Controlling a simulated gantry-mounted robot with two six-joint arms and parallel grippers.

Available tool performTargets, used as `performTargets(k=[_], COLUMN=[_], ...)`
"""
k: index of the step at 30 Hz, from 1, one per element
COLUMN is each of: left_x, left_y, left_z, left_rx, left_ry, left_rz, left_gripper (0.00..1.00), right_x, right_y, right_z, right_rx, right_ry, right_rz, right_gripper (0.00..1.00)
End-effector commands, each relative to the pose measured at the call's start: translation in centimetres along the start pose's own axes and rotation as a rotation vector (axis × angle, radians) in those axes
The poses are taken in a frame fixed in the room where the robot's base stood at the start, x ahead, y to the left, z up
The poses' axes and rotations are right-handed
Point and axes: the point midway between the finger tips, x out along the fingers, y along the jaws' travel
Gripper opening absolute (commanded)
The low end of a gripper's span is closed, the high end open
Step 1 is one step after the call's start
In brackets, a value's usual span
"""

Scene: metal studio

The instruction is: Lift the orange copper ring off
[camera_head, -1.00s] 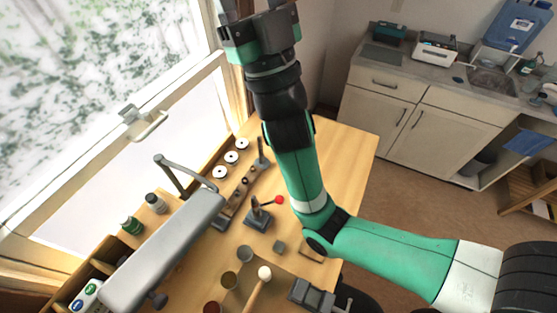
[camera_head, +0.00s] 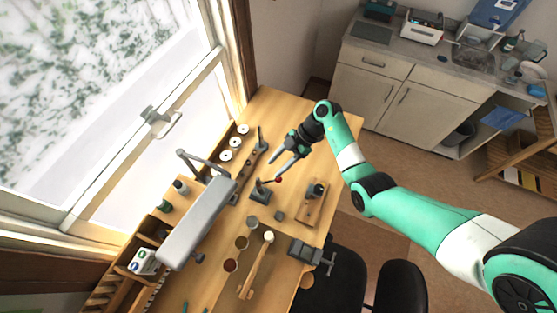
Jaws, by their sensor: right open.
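My right gripper (camera_head: 277,169) reaches in from the right over the workbench (camera_head: 305,115), with its two fingers spread and nothing visible between them. Its fingertips are near the narrow rack (camera_head: 246,176) and above the red-knobbed lever tool (camera_head: 261,190) in the picture. I cannot make out the orange copper ring for certain; the small parts on the rack are too small to tell. My left gripper is not in view.
A grey lamp (camera_head: 199,222) stretches over the bench's left side. Several small cups, a mallet (camera_head: 258,265), a vise (camera_head: 305,251) and a wooden board (camera_head: 312,208) with a dark tool occupy the near part. The bench's far end is clear.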

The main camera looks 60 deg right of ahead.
Motion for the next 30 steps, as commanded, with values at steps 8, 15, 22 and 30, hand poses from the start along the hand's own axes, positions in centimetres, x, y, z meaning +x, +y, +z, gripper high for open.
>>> performTargets(k=[8, 15, 22, 30], left_x=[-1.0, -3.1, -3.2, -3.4], left_y=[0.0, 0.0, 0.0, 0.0], left_z=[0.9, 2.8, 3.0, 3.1], left_rx=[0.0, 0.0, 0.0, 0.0], left_ry=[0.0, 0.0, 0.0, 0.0], left_rz=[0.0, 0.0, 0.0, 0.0], left_gripper=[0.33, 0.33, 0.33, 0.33], right_x=[2.0, 5.0, 7.0, 8.6], right_y=[0.0, 0.1, 0.1, 0.1], right_z=[0.1, 0.3, -0.1, -0.2], right_rx=[-0.006, -0.008, -0.007, -0.007], right_ry=[0.002, 0.002, 0.002, 0.003], right_rz=[0.001, 0.003, 0.003, 0.004], right_gripper=[0.52, 0.52, 0.52, 0.52])
